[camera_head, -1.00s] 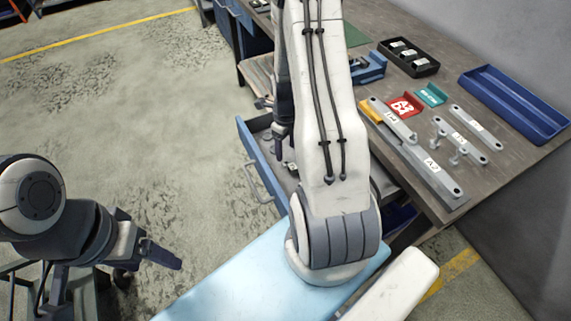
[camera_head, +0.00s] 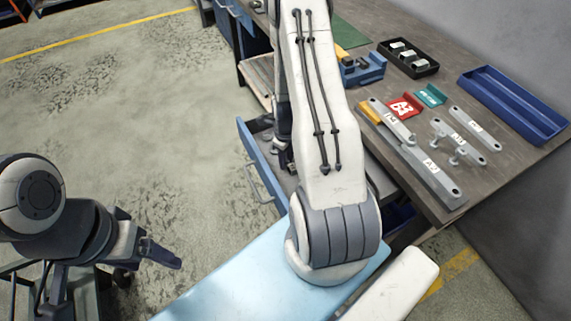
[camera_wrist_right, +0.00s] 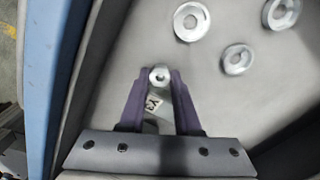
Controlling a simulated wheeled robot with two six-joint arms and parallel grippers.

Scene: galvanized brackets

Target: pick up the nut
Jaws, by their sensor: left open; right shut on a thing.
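The nut (camera_wrist_right: 160,74) is a small bright metal piece with a dark hole. In the right wrist view it sits between the tips of my right gripper (camera_wrist_right: 160,80), which is shut on it. A small white tag with dark marks (camera_wrist_right: 153,103) shows between the fingers, behind the nut. In the head view my right gripper (camera_head: 284,158) is down inside the open drawer, partly hidden by my arm, and the nut cannot be made out. My left gripper (camera_head: 160,257) is open and empty over the floor at lower left.
Several round metal pieces, including one ring (camera_wrist_right: 237,59), lie on the drawer floor beside the nut. The drawer's blue front (camera_head: 259,168) stands close to my right gripper. The workbench (camera_head: 395,190) holds grey brackets (camera_head: 432,172), a black bin (camera_head: 408,58) and a blue tray (camera_head: 513,104).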

